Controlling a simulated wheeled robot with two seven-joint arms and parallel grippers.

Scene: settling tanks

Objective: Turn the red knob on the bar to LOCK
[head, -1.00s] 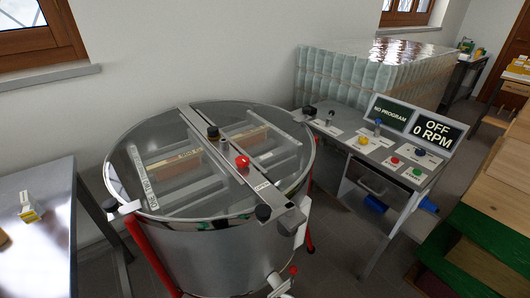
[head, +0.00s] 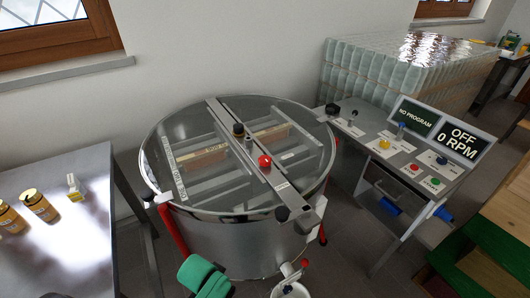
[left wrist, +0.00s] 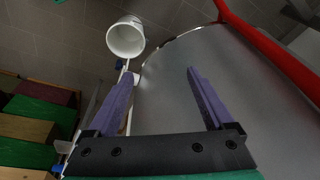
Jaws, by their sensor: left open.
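The red knob (head: 265,162) sits on the steel bar (head: 279,184) that crosses the clear top of the round steel tank (head: 230,240). Its pointer and any LOCK mark are too small to read. My left gripper (left wrist: 160,72) shows in the left wrist view with two purple fingers apart and nothing between them. It is low beside the tank's steel wall (left wrist: 165,110), away from the knob. A green part of my left arm shows at the bottom of the head view; the fingers are hidden there. My right gripper is not in view.
A white bucket (head: 290,289) stands at the tank's front, also in the left wrist view (left wrist: 125,38). A control desk (head: 365,150) with buttons and a screen reading OFF 0 RPM stands right. A steel table (head: 85,215) with jars (head: 39,206) stands left. Red tank legs (head: 172,230) stick out.

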